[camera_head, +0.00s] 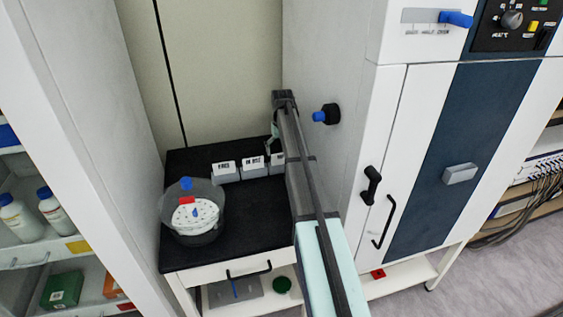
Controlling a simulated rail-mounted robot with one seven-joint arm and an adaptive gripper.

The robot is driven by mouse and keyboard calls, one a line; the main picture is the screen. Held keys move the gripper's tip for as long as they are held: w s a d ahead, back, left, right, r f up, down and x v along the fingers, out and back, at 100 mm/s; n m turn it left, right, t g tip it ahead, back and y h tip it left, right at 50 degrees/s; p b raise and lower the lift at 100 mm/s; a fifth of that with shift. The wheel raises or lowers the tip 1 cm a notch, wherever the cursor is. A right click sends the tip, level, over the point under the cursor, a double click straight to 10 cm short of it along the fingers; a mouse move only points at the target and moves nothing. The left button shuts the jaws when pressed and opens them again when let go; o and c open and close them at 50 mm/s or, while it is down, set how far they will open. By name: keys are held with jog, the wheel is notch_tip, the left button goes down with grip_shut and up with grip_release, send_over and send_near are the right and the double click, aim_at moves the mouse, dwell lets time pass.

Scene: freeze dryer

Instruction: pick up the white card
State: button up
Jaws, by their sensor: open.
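Several small white cards with dark print stand in a row on grey blocks at the back of the black worktop; the left one (224,165) and the middle one (250,160) show clearly. The right one (277,159) is partly covered by my arm. I cannot tell which of them is the white card of the task. My arm reaches over the worktop from the lower right. My gripper (274,133) is at its far end, near the right card in the picture, mostly hidden behind the arm; it is open, and I see nothing held in it.
A clear round vessel (207,235) with a white perforated disc and red and blue parts stands at the worktop's (262,217) front left. The freeze dryer (337,170), with a black-and-blue side knob (327,114), rises at right. A shelf unit (85,130) stands at left.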

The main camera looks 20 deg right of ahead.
aim_at(281, 158)
notch_tip(281, 158, down, 4)
jog(key=shift+a+f+p, duration=0.1)
jog(key=shift+p, duration=0.45)
jog(key=c, duration=0.8)
notch_tip(281, 158, up, 20)
jog(key=b, duration=0.3)
jog(key=shift+o, duration=0.8)
jog(key=c, duration=0.6)
jog(key=shift+o, duration=0.2)
